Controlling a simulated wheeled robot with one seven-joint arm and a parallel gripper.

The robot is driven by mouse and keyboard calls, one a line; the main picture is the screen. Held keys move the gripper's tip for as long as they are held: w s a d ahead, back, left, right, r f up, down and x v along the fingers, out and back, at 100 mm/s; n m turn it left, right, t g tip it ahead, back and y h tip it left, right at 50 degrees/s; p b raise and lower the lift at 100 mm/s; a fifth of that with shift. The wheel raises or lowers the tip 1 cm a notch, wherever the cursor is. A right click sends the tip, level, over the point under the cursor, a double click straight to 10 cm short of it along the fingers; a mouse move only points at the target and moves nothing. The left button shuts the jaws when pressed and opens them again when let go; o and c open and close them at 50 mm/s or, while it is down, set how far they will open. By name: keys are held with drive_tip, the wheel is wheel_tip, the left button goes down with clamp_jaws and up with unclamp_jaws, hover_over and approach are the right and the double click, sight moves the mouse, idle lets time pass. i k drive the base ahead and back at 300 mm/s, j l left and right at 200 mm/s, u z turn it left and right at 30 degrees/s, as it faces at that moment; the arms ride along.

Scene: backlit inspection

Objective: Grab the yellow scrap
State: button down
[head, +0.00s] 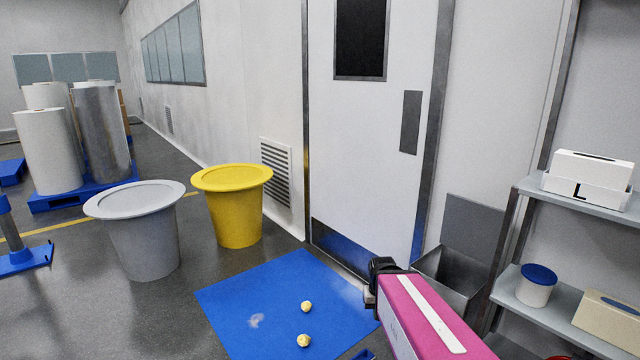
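Two small pale-yellow crumpled scraps lie on the blue floor mat (235,300) in the head view. The farther yellow scrap (306,307) is near the middle of the mat. The nearer yellow scrap (303,340) is just below it, close to the bottom of the picture. A dark part that looks like my gripper (382,268) shows at the end of my pink arm, to the right of and apart from both scraps. Its fingers cannot be made out, so its opening is unclear.
A yellow bin (236,222) and a grey bin (143,245), both lidded, stand left behind the mat. A closed door (370,140) is behind it. A grey metal bin (455,275) and shelves (560,315) stand at right. A pale smudge marks the mat.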

sight(306, 306)
drive_tip(key=z, duration=0.9)
drive_tip(key=u, duration=1.35)
drive_tip(key=i+j+z, duration=0.3)
drive_tip(key=i+j, duration=0.45)
drive_tip(key=j, duration=0.15)
